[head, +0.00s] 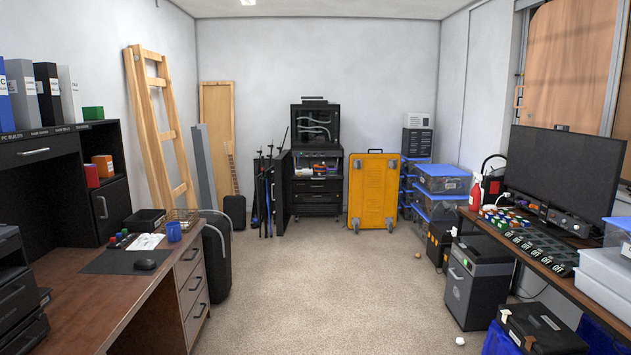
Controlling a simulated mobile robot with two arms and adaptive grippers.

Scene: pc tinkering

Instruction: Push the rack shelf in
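A black equipment rack (343,127) stands against the back wall, a little right of the picture's middle. Its upper bay holds looped pale cables behind or inside a dark frame. Below it is an open shelf level (330,175) with small red, white and blue items on it. Black drawers (315,198) fill the lower part. From this distance I cannot tell how far the shelf sticks out. Neither of my grippers is in view.
Carpeted floor (300,270) is clear down the middle, except small balls at right. A wooden desk (140,290) stands left, a workbench (560,275) right. A yellow case (374,192) stands right of the rack, and dark poles (262,195) lean left of it.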

